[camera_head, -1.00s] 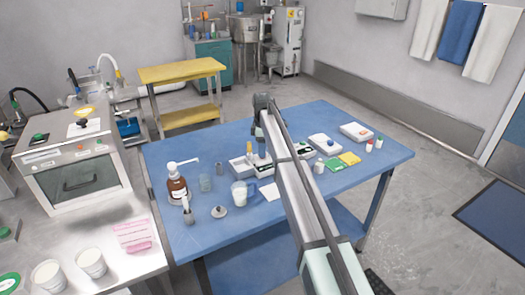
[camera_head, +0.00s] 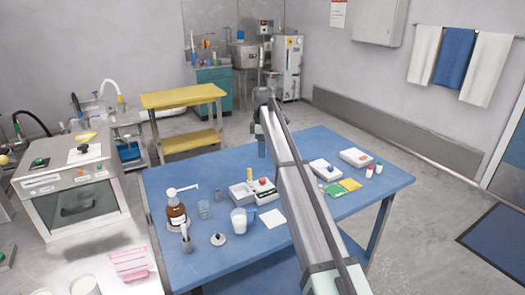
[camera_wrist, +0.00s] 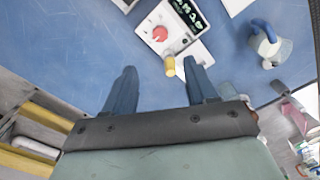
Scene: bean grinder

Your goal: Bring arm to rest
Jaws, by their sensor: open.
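My gripper (camera_head: 262,150) hangs from the end of my arm over the back part of the blue table (camera_head: 215,160). In the wrist view its two blue fingers (camera_wrist: 161,90) are spread apart with nothing held between them. A white device with a red knob (camera_wrist: 160,33) and a dark display lies beyond the fingertips, apart from them. It also shows in the head view (camera_head: 264,192). A small yellow-topped piece (camera_wrist: 170,66) stands at its edge, near the right finger in the wrist view.
A brown pump bottle (camera_head: 176,218), a white-filled jug (camera_head: 239,221) and a round metal piece (camera_head: 217,240) stand on the table's left part. White boxes (camera_head: 355,157) and green and yellow pads (camera_head: 350,184) lie at right. A yellow cart (camera_head: 182,96) stands behind the table.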

